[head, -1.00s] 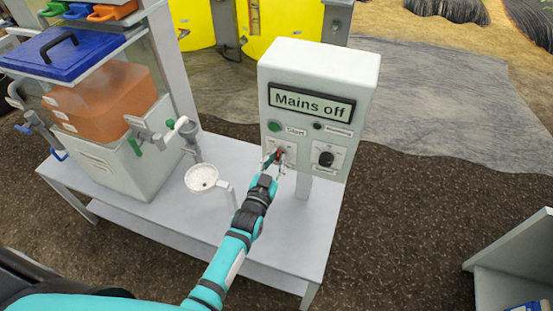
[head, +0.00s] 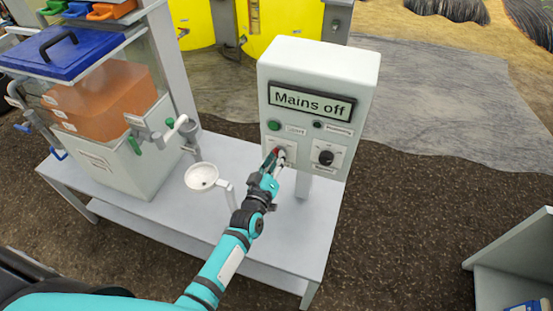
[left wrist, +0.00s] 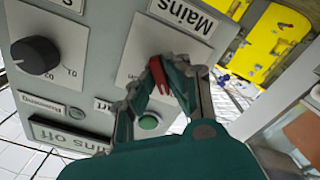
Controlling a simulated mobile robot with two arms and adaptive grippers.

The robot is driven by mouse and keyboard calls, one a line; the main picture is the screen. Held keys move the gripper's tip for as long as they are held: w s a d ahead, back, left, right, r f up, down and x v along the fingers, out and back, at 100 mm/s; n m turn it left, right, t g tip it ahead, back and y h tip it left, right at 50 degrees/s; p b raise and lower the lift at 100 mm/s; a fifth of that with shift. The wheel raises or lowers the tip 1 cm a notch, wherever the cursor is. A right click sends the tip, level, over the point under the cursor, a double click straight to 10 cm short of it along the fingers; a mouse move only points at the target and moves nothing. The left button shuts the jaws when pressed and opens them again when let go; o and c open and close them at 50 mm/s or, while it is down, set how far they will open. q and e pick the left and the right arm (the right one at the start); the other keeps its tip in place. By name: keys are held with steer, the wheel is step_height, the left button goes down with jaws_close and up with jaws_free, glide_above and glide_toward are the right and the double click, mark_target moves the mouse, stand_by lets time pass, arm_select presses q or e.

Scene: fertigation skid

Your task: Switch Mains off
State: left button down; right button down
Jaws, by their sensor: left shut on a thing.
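The grey control box (head: 318,65) stands on the skid table. Its display (head: 311,102) reads "Mains off". The red Mains switch handle (left wrist: 158,76) sits on a white plate below the green button (head: 273,126). My left gripper (head: 275,157) is at the switch, with its fingers shut on the red handle. In the left wrist view my left gripper (left wrist: 165,88) has a finger on each side of the handle, and the plate reads "Mains". The fingers partly hide the handle and the plate's markings. My right gripper is not in view.
A black knob (head: 326,158) is right of the switch. A tank with orange liquid (head: 105,105) is further left. A grey shelf unit (head: 520,260) is at the lower right.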

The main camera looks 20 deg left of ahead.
arm_select(q)
steer(key=shift+f+n, duration=0.1)
steer(key=shift+n, duration=0.4)
steer(key=c, duration=1.4)
jaws_free()
steer(key=shift+o, duration=0.2)
steer(key=s, duration=1.2)
steer(key=shift+a, duration=0.2)
